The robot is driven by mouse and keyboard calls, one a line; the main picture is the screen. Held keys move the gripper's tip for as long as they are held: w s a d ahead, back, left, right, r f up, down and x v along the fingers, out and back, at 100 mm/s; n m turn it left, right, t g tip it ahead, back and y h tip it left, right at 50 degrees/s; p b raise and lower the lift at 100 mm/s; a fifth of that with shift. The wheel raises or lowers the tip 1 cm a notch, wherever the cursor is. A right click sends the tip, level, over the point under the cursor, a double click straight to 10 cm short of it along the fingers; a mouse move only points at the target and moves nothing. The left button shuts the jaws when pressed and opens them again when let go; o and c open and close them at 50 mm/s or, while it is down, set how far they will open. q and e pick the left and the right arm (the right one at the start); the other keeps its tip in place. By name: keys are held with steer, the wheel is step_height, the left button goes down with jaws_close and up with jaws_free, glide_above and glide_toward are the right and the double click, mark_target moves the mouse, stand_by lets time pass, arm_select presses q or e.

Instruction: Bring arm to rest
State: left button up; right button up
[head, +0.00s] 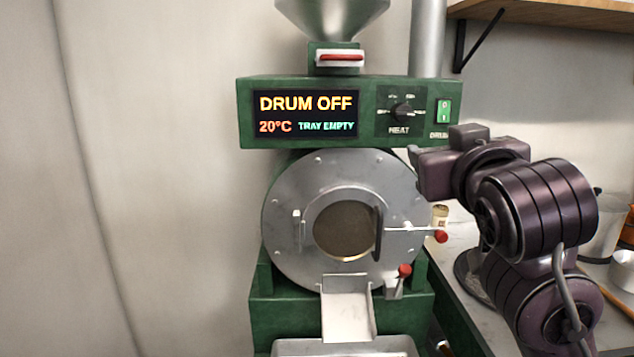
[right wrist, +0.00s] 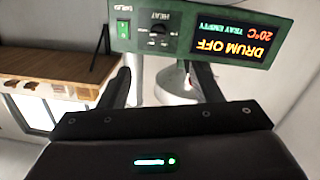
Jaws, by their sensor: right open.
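My right arm comes in from the right of the head view. My right gripper (head: 414,154) is up in front of the right side of the green roaster (head: 340,305), just below its control panel (head: 368,85). The right wrist view shows the panel upside down beyond my two dark fingers (right wrist: 160,78). The fingers stand apart with nothing between them. The display (head: 306,114) reads DRUM OFF, 20°C and TRAY EMPTY. The green drum switch (head: 443,111) is close above the gripper. My left gripper is not in view.
The round drum door (head: 290,190) has red-knobbed levers (head: 404,271) near my forearm. A chute (head: 347,308) leads to a metal tray (head: 345,347). A counter (head: 455,296) with a jar (head: 440,214) and bowls is partly behind my arm. A wooden shelf (head: 540,12) is upper right. Left is open.

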step_height(320, 180, down, 25)
steer(key=g, duration=0.6)
steer(key=s+d+f+g, duration=0.1)
steer(key=s+f+g, duration=0.3)
steer(key=s+f, duration=0.75)
steer(key=s+d+f+g, duration=0.2)
steer(key=s+f+g, duration=0.2)
steer(key=s+f, duration=0.75)
step_height(320, 180, down, 32)
steer(key=w+g, duration=0.1)
steer(key=w, duration=0.1)
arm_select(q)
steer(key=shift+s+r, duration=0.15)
arm_select(e)
steer(key=s+d+f+g, duration=0.1)
steer(key=s+d+f, duration=0.2)
steer(key=s+f, duration=1.4)
steer(key=s, duration=0.3)
steer(key=shift+s+d+f+n+g+y, duration=0.2)
steer(key=shift+f+n+g+y, duration=0.1)
steer(key=shift+f, duration=0.1)
